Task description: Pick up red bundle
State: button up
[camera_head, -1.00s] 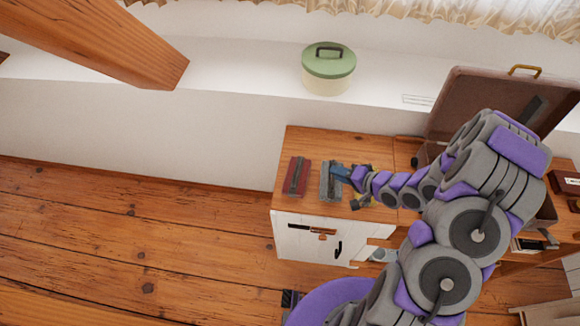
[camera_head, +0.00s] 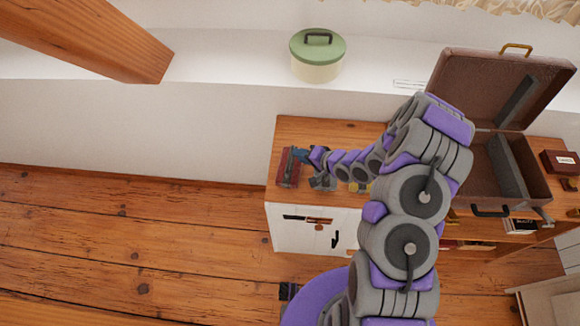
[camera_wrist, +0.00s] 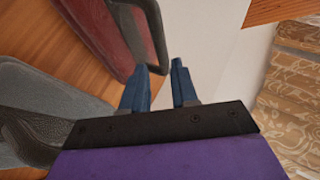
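The red bundle (camera_head: 284,174), with a dark grey strip along its middle, lies at the left end of the wooden cabinet top (camera_head: 292,130). In the wrist view the red bundle (camera_wrist: 92,28) is at the upper left. My gripper (camera_head: 297,155) is over or beside its upper part; the head view does not show the exact height. In the wrist view the blue fingers of my gripper (camera_wrist: 158,75) are apart with nothing between them. The left finger's tip shows near the end of the dark strip; I cannot tell whether they touch.
A grey bundle (camera_wrist: 45,100) lies beside the red one, partly covered by my arm in the head view. An open brown suitcase (camera_head: 470,75) stands to the right. A green-lidded pot (camera_head: 317,60) sits on the white ledge behind. A timber beam (camera_head: 90,40) crosses the upper left.

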jog(key=x, duration=0.2)
jog(key=b+x, duration=0.1)
jog(key=x, duration=0.1)
jog(key=shift+s+a, duration=0.25)
jog(key=shift+a, duration=0.05)
jog(key=shift+w+a+f, duration=0.2)
jog(key=shift+w+a, duration=0.15)
grip_shut()
